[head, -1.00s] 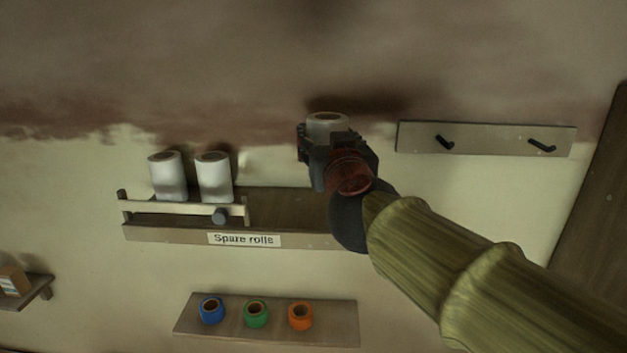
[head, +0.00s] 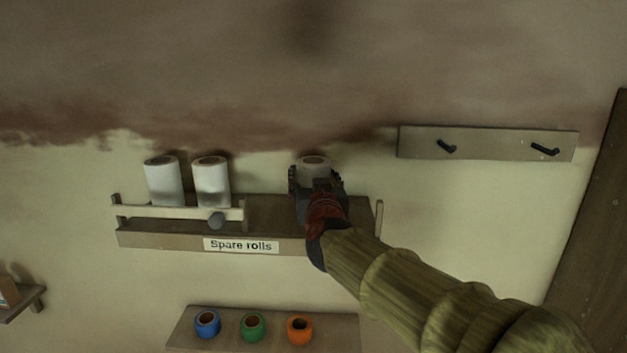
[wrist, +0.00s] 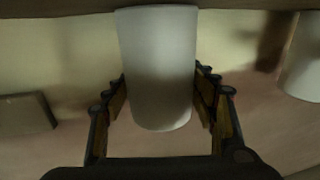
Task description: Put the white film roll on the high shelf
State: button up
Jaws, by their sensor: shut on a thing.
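The white film roll (head: 314,164) stands roughly upright in my gripper (head: 315,183), over the right part of the high shelf (head: 272,215). In the wrist view the roll (wrist: 157,65) is between the two fingers, one on each side, and my gripper (wrist: 161,85) is shut on it. The shelf board (wrist: 60,8) shows along the top edge there, close to one end of the roll. I cannot tell whether the roll touches the board. My gripper hides the roll's lower part in the head view.
Two white rolls (head: 163,182) (head: 211,182) stand on the shelf's left part behind a rail (head: 175,211) with a knob. A "Spare rolls" label (head: 241,245) is on the front edge. A peg board (head: 487,143) hangs at right. A lower shelf (head: 335,332) holds blue, green and orange tape rolls.

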dwell(0.3)
jog(key=o, duration=1.3)
jog(key=shift+s+f, duration=0.1)
jog(key=shift+f, duration=0.05)
jog(key=shift+o, duration=0.5)
jog(key=shift+s+r, duration=0.15)
jog(key=shift+r, duration=0.05)
jog(key=s, duration=0.4)
jog(key=s+d, duration=0.1)
jog(key=s, duration=0.2)
jog(key=s+b, duration=0.1)
jog(key=s, duration=0.3)
jog(key=shift+s+d, duration=0.3)
jog(key=shift+s, duration=0.05)
